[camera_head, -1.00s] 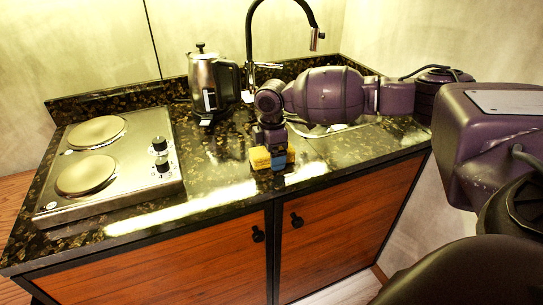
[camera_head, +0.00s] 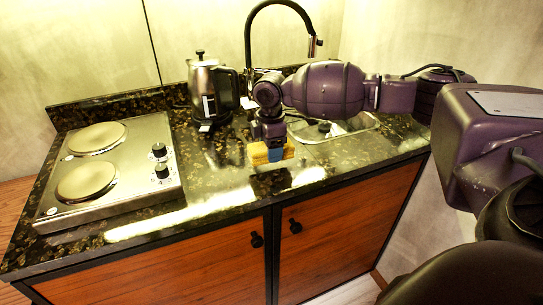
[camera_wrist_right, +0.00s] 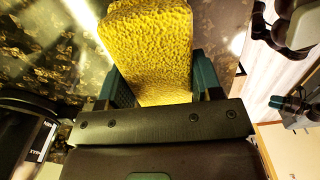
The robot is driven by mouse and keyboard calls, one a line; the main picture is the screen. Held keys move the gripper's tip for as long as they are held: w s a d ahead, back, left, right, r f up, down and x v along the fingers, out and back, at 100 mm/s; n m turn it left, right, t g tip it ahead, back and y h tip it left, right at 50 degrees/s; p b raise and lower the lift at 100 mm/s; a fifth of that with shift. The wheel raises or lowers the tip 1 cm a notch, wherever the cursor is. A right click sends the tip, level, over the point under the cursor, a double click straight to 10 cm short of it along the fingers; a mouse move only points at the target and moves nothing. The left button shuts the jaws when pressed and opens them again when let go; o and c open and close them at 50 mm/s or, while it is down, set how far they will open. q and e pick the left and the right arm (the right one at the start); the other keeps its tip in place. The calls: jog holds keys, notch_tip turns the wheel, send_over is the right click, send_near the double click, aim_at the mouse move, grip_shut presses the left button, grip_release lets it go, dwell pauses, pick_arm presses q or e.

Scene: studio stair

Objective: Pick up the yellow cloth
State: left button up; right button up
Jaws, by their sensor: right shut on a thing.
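The yellow cloth (camera_head: 258,153) is a thick, rough-textured block, held above the dark speckled counter near its front edge. In the right wrist view the cloth (camera_wrist_right: 150,45) fills the space between the two green fingers. My right gripper (camera_head: 275,154) points down and is shut on the cloth, which sticks out on both sides of the fingers. It also shows in the right wrist view (camera_wrist_right: 158,88).
A two-plate cooktop (camera_head: 110,172) stands on the left of the counter (camera_head: 215,185). A metal kettle (camera_head: 208,92) stands at the back, beside a black tap (camera_head: 249,50). A sink (camera_head: 355,124) lies behind my right arm. Wooden cupboard doors (camera_head: 345,215) are below the counter edge.

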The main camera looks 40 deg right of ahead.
notch_tip(320, 180, up, 17)
jog(key=p, duration=0.2)
jog(key=shift+f, duration=0.15)
